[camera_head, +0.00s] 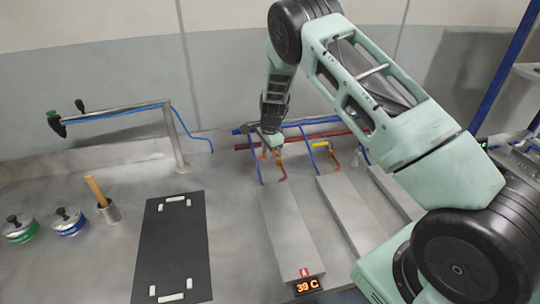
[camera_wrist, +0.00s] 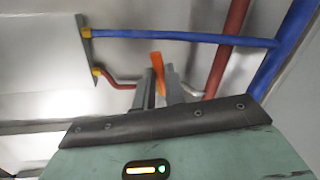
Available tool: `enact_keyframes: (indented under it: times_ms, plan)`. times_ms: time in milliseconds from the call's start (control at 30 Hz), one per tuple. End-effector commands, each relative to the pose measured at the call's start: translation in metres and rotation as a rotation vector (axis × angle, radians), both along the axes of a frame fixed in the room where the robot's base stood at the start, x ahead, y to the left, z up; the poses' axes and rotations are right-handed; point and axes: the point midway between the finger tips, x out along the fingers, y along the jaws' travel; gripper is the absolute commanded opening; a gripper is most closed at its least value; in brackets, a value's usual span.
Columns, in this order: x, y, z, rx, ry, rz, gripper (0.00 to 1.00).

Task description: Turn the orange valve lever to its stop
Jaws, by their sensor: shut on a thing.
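The orange valve lever (camera_wrist: 157,66) shows in the wrist view, standing up between the two fingers of my gripper (camera_wrist: 162,88). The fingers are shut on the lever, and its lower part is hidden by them. In the head view my gripper (camera_head: 269,143) is small, at the pipes behind a long grey block, with a bit of orange at its tips. A thin red pipe (camera_wrist: 122,86) runs up to the fingers from the left. I cannot tell the lever's exact angle from the head view.
Blue (camera_head: 240,131) and red (camera_head: 325,134) pipes run along the wall. Long grey blocks (camera_head: 292,235) lie in front, one with a "39 C" display (camera_head: 307,286). A yellow lever (camera_head: 320,145) sits to the right. A black mat (camera_head: 172,250) and lidded pots (camera_head: 68,221) lie left.

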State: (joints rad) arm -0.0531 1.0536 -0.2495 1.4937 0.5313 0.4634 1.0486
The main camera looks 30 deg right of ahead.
Motion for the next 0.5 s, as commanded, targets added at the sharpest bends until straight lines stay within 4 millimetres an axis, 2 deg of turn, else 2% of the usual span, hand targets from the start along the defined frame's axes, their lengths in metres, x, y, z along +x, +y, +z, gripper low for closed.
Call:
enact_keyframes:
  times_ms: [200, 500]
  plan:
    - [0.01, 0.001, 0.0, -0.002, -0.003, -0.142, 0.0]
    - [0.016, 0.0, 0.001, -0.001, -0.003, -0.251, 0.0]
